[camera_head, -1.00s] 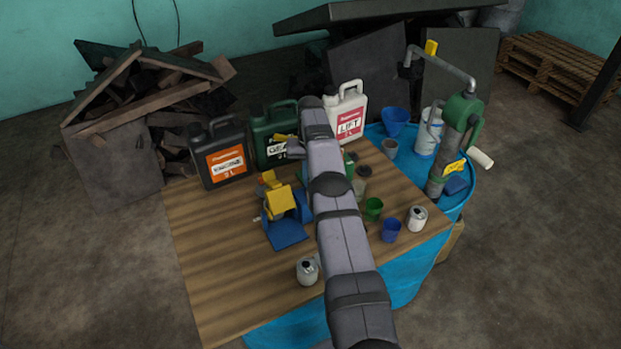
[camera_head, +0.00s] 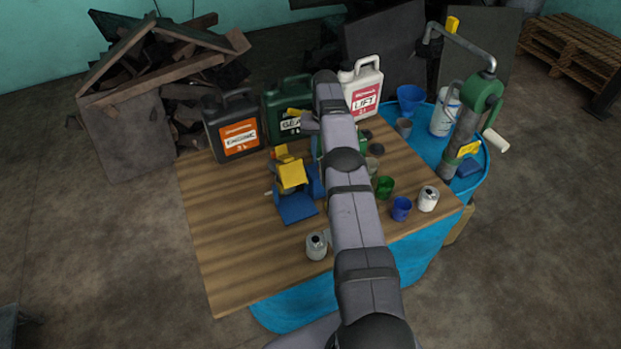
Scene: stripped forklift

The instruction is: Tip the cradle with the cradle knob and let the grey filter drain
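The cradle (camera_head: 297,208) is a blue stand on the wooden table, with a yellow block-like part (camera_head: 292,174) on it. A small pale stub, possibly the cradle knob (camera_head: 269,194), sticks out at its left side. A grey can-like filter with a dark hole in its top (camera_head: 316,247) stands upright near the front table edge, apart from the cradle. A paler, similar one (camera_head: 428,199) stands at the right; I cannot tell surely which is the task's filter.
Engine (camera_head: 233,126), gear (camera_head: 290,105) and lift (camera_head: 361,88) jugs line the back. Green (camera_head: 384,188) and blue (camera_head: 401,208) cups stand right of my arm. A green hand pump (camera_head: 481,98) stands on the blue drum at right. The table's left front is clear.

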